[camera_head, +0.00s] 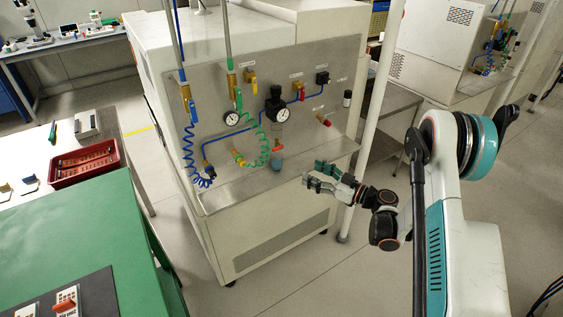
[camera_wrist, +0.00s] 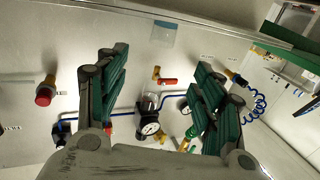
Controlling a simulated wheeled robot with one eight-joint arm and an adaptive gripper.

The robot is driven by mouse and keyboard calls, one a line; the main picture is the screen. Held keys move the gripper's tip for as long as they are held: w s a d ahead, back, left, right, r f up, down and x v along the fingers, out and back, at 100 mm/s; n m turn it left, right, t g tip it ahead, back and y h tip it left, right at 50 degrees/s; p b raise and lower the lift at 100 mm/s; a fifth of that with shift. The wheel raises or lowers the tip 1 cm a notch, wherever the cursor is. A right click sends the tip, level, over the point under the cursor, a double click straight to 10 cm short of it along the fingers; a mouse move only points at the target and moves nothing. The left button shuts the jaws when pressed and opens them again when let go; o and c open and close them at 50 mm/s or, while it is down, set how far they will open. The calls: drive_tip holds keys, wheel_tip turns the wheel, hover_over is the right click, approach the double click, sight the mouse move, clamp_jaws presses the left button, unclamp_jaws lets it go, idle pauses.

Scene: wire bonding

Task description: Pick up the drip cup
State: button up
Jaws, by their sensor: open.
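The drip cup (camera_head: 276,164) is a small translucent blue cup. In the head view it stands on the steel ledge below the regulator's clear bowl and an orange-red drain handle. A pale blue translucent patch in the wrist view (camera_wrist: 163,34) looks like this cup, beyond the fingertips and between their lines. My gripper (camera_head: 312,173) is to the right of the cup, apart from it, with its fingers pointing left. In the wrist view my gripper (camera_wrist: 162,57) has its teal-padded fingers spread wide, with nothing between them touching either pad.
The panel above the ledge (camera_head: 232,181) carries a gauge (camera_head: 283,114), a red drain handle (camera_wrist: 168,81), and coiled blue (camera_head: 196,160) and green hoses. A pale upright post (camera_head: 372,110) stands right of the cabinet. A red crate (camera_head: 88,164) sits on the left table.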

drive_tip(key=b, duration=0.2)
approach(282, 158)
drive_tip(key=x, duration=0.4)
drive_tip(key=shift+w+a+f, duration=0.15)
drive_tip(key=shift+w+f, duration=0.1)
drive_tip(key=shift+f, duration=0.05)
drive_tip(key=b+x, duration=0.2)
drive_tip(key=x, duration=0.3)
drive_tip(key=shift+s, duration=0.2)
drive_tip(key=shift+w+a+r, duration=0.15)
drive_tip(key=shift+w+a, duration=0.05)
drive_tip(key=shift+a, duration=0.1)
drive_tip(key=c, duration=1)
drive_tip(key=shift+o, duration=0.2)
drive_tip(key=shift+d+r, duration=0.1)
